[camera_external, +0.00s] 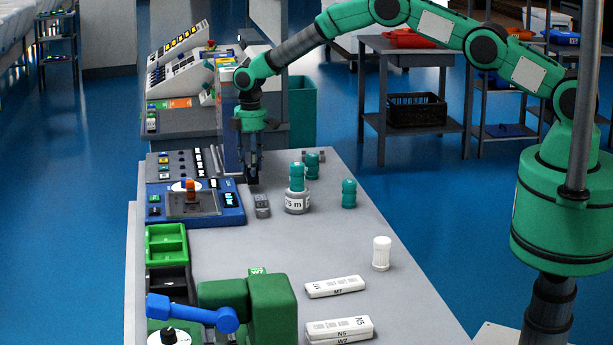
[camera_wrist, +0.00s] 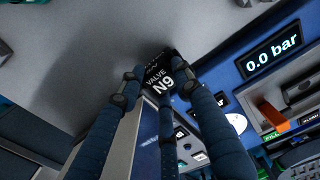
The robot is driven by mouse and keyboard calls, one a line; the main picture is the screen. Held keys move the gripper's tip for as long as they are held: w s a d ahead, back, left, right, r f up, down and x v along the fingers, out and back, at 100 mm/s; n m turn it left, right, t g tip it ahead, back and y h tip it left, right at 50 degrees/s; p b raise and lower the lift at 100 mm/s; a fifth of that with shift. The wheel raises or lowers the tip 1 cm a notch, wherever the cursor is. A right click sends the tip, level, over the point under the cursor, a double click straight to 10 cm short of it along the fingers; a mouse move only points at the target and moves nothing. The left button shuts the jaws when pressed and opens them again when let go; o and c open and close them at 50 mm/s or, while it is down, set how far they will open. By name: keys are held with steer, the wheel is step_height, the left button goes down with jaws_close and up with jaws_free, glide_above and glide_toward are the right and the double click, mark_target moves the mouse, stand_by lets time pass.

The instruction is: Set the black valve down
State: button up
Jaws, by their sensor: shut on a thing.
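The black valve (camera_wrist: 159,78), with white lettering "VALVE N9", sits between the fingertips of my gripper (camera_wrist: 160,88) in the wrist view. The dark fingers close on it from both sides. In the external view my gripper (camera_external: 251,177) points down near the far part of the grey table (camera_external: 330,210), just right of the blue test station (camera_external: 222,206). The valve is small and dark there and hard to tell from the fingers. I cannot tell whether its underside touches the table.
A small grey block (camera_external: 262,206) lies close in front of my gripper. A labelled weight-like cylinder (camera_external: 297,203) and several teal-topped parts (camera_external: 349,194) stand to the right. A white cylinder (camera_external: 381,253) and white labelled boxes (camera_external: 335,287) are nearer. Bare table lies between them.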

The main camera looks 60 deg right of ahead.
steer(key=shift+f, duration=1.35)
steer(key=shift+f, duration=0.15)
steer(key=o, duration=1.3)
steer(key=shift+c, duration=0.2)
step_height(320, 180, up, 12)
steer(key=shift+r, duration=0.15)
steer(key=shift+r, duration=0.15)
